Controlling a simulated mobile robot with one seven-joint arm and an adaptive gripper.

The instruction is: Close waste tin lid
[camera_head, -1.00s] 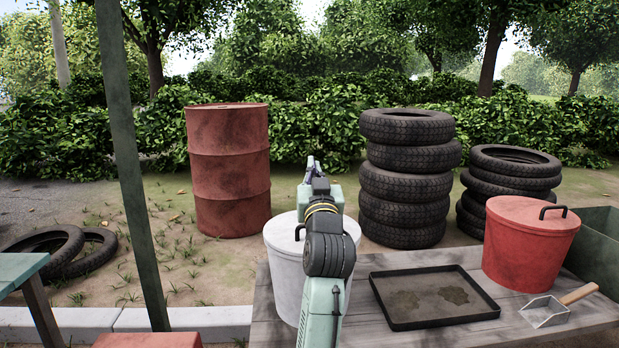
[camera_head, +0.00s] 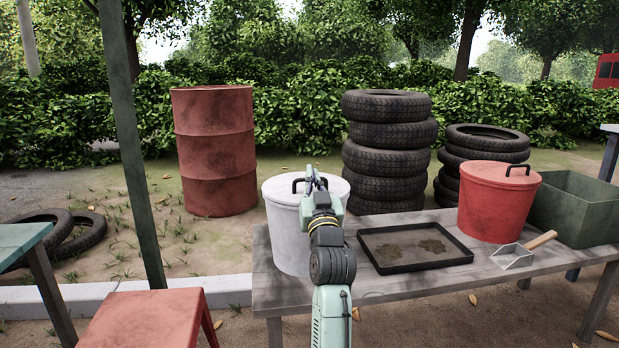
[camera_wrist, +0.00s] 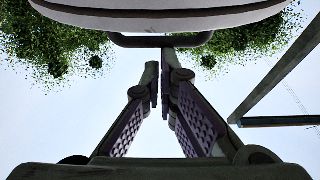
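A pale grey-white lidded tin (camera_head: 285,232) stands at the left end of the wooden table. Its lid (camera_head: 336,186) lies level on top and carries a dark arched handle (camera_head: 297,181). A red lidded tin (camera_head: 492,206) stands further right, its lid (camera_head: 500,174) also on. Neither tin is labelled. My gripper (camera_head: 312,178) is over the pale tin's lid, close beside the handle. In the wrist view my gripper (camera_wrist: 161,82) has its fingertips almost together with nothing seen between them. The handle bar (camera_wrist: 160,41) crosses just beyond the tips, below a pale rim (camera_wrist: 160,20).
The wooden table (camera_head: 385,288) also bears a black shallow tray (camera_head: 450,262), a clear scoop (camera_head: 540,240) and a green bin (camera_head: 570,232). A red stool (camera_head: 150,318) and a thin post (camera_head: 130,150) are at the left. A red drum (camera_head: 215,150) and stacked tyres (camera_head: 388,150) stand behind.

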